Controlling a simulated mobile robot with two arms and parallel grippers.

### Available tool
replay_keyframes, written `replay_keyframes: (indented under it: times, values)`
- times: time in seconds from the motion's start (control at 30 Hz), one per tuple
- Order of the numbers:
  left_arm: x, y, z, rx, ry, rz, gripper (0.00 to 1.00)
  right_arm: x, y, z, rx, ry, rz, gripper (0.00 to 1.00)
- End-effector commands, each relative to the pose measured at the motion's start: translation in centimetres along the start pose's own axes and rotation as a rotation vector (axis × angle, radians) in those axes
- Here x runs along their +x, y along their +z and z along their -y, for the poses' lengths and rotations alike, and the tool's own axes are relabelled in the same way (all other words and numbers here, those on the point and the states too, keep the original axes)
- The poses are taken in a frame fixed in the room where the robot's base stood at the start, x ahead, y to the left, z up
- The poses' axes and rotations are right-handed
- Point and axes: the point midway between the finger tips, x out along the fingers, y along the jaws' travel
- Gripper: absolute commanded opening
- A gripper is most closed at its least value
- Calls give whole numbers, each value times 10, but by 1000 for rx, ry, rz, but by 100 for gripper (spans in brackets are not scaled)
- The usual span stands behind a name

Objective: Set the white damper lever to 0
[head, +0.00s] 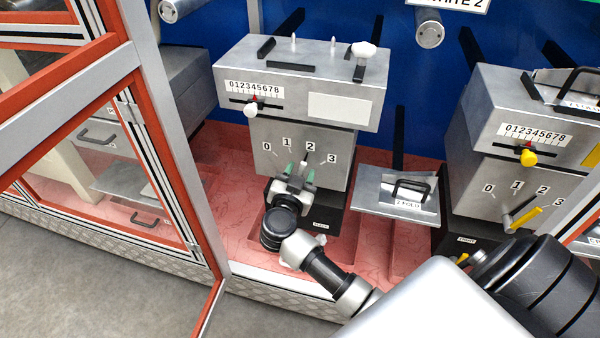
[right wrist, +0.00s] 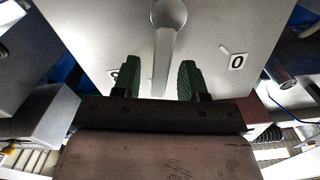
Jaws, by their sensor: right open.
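The white damper lever (right wrist: 164,60) shows in the right wrist view, with its round hub at the top and its bar running down between my fingers. It is on the front of the left grey machine (head: 262,140), whose dial has labels 0, 1, 2 and 3. In the head view my gripper mostly hides the lever, so I cannot tell its exact setting. My right gripper (head: 300,173) is open at the dial, its green fingers either side of the bar; I see no clear contact. The 0 label (right wrist: 237,62) is right of the lever in the wrist view. My left gripper is not in view.
A second machine (head: 515,150) at the right has a yellow lever (head: 525,218). A tray with a black handle (head: 410,190) is between the machines. A red-framed glazed door (head: 110,120) stands open at the left. A white-knobbed slider (head: 250,110) is above the dial.

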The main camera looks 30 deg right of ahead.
Motion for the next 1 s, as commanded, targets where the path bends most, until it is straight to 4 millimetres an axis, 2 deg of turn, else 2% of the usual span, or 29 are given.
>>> replay_keyframes:
  times: [0.13,0.4,0.6,0.7,1.0]
  values:
    - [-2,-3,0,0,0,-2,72,8,0,0,1,-1,-1,43]
    - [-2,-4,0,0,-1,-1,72,9,0,0,1,-1,0,43]
    - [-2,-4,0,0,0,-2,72,9,0,0,1,-1,0,12]
    - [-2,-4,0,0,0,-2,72,9,0,0,1,-1,0,0]
    - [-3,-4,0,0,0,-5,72,9,0,0,-1,-1,0,0]
